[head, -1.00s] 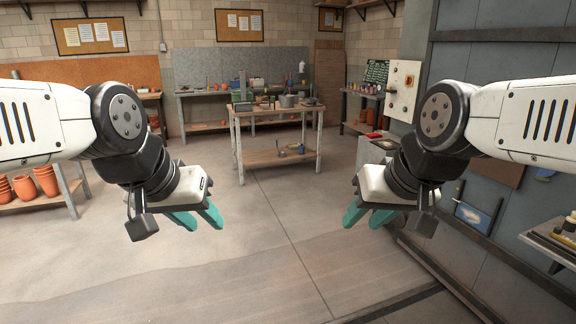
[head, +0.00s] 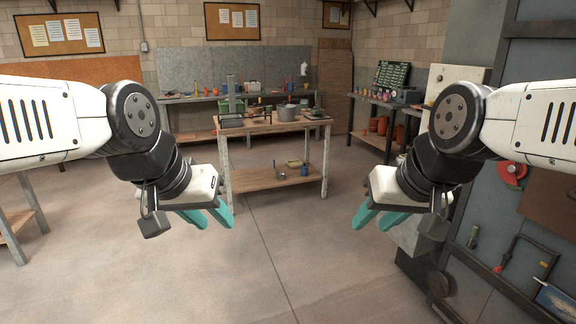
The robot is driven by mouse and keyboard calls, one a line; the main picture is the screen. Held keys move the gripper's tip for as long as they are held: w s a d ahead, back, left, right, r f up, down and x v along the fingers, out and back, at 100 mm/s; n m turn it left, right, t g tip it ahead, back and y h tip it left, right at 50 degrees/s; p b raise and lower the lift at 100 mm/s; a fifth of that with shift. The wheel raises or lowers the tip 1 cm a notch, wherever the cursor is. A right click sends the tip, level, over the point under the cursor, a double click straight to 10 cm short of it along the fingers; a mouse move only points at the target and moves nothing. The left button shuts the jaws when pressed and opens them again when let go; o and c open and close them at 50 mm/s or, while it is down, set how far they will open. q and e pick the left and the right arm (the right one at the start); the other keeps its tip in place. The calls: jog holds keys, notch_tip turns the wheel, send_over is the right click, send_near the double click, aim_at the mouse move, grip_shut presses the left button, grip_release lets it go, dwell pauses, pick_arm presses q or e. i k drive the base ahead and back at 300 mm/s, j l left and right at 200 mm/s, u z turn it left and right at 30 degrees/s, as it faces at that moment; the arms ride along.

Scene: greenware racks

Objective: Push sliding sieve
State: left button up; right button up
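My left gripper (head: 219,217) hangs in the left middle of the head view, with its teal fingers apart and nothing between them. My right gripper (head: 367,219) hangs to the right of the middle, its teal fingers apart and empty. Both are in the air over the floor, short of the wooden table (head: 270,124). Tools and containers stand on that table, among them a grey pot (head: 287,112). I cannot make out a sieve for certain at this distance.
A long bench (head: 190,99) with small items runs along the back wall. Another bench (head: 381,108) stands at the back right. A grey-blue panel (head: 545,75) with hanging tools is close on the right. The floor (head: 275,285) ahead is clear up to the table.

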aim_at(257, 110)
jog(key=i, duration=2.2)
jog(key=i+u, duration=0.1)
jog(key=i, duration=0.55)
jog(key=i+l+u, duration=0.1)
jog(key=i, duration=0.55)
jog(key=i+l+u, duration=0.15)
jog(key=i, duration=0.5)
jog(key=i+l+u, duration=0.3)
jog(key=i+u, duration=0.15)
jog(key=i+l+u, duration=0.4)
jog(key=i+l, duration=0.15)
jog(key=i, duration=0.1)
